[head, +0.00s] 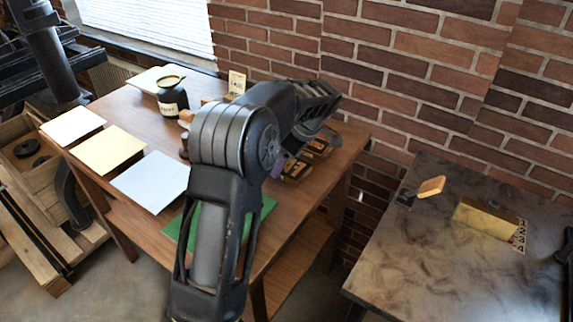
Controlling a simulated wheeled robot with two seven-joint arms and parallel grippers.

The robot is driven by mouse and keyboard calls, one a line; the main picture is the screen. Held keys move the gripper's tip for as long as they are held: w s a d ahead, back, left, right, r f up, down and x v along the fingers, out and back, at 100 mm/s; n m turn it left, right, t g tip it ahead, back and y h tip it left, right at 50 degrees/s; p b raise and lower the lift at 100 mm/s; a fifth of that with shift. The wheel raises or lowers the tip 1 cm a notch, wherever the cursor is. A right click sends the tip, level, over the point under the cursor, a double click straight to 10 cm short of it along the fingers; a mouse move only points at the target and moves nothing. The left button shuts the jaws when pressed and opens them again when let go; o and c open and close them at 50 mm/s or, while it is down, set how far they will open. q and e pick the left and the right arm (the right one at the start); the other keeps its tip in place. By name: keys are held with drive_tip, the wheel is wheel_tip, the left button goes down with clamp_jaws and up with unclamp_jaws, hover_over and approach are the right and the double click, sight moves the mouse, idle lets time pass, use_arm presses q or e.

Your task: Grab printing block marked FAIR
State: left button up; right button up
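Dark-faced printing blocks with pale lettering lie at the right end of the wooden table: one block (295,170) nearer me and another block (318,147) just behind it. The lettering is too small to read, so I cannot tell which is marked FAIR. My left arm reaches over the table and covers its middle. My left gripper (310,135) hangs beyond the elbow, above or beside the blocks. Its fingers are mostly hidden by the arm, so neither their opening nor any contact shows. My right gripper is not in view.
White, cream and pale blue sheets (150,181) lie along the table's left side. A labelled ink jar (172,97) and small card (237,83) stand behind; a green mat (264,209) lies near the front. The dark right table (450,265) holds a yellowish block (485,219).

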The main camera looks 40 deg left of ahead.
sight(287, 164)
use_arm(q)
wheel_tip(287, 164, up, 9)
idle(0.3)
idle(0.5)
